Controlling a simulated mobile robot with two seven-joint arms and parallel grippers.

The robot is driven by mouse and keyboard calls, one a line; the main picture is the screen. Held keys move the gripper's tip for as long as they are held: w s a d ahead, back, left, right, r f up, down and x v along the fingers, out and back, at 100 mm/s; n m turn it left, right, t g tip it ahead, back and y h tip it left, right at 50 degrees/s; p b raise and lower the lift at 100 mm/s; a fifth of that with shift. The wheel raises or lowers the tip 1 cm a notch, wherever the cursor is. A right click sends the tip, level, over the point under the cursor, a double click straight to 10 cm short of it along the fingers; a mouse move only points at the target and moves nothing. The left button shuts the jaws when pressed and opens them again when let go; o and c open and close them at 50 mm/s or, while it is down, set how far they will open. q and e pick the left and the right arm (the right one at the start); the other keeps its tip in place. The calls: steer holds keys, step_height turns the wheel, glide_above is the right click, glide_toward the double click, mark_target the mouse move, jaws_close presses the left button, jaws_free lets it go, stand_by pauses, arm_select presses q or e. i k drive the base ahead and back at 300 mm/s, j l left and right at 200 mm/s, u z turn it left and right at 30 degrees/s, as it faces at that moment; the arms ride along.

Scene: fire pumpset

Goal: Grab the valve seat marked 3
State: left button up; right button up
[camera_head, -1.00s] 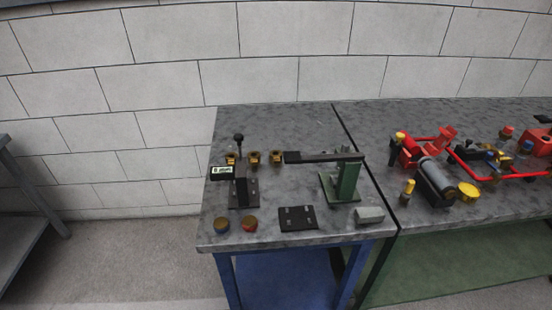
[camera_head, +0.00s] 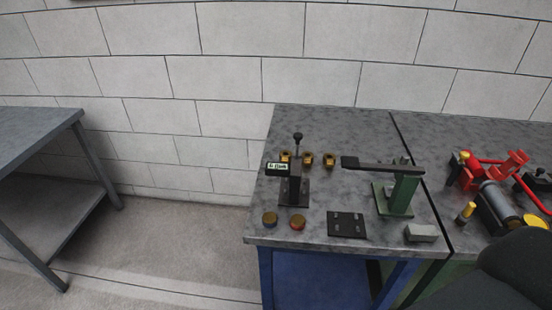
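Several small brass fittings stand in a row at the back of the blue-legged table, behind the black gauge stand: a left one (camera_head: 285,157), a middle one (camera_head: 308,159) and a right one (camera_head: 330,160). They look like the valve seats, but no number can be read on them, so I cannot tell which is marked 3. A dark rounded shape at the bottom right may be part of my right arm. No gripper fingers show.
The black stand (camera_head: 294,185) with a display and the green press (camera_head: 400,190) stand on the table (camera_head: 300,120). Two round caps (camera_head: 270,219), a black plate (camera_head: 347,225) and a grey block (camera_head: 420,233) lie in front. Red pump parts (camera_head: 490,172) are right. Floor at left is clear.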

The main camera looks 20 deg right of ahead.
mark_target(329, 160)
steer(key=u, duration=1.55)
steer(key=i+u, duration=0.2)
steer(key=i, duration=0.15)
steer(key=i+z, duration=0.4)
steer(key=i, duration=0.2)
steer(key=i+j+z, duration=0.2)
steer(key=i+z, duration=0.15)
steer(key=i, duration=0.2)
steer(key=i+l+z, duration=0.1)
steer(key=i+z, duration=0.5)
steer(key=z, duration=0.2)
steer(key=i+z, duration=0.4)
steer(key=i+l+z, duration=0.1)
steer(key=i+z, duration=0.2)
steer(key=i, duration=0.3)
steer(key=i+j+z, duration=0.1)
steer(key=i+z, duration=0.2)
steer(key=i, duration=0.95)
steer(key=z, duration=2.9)
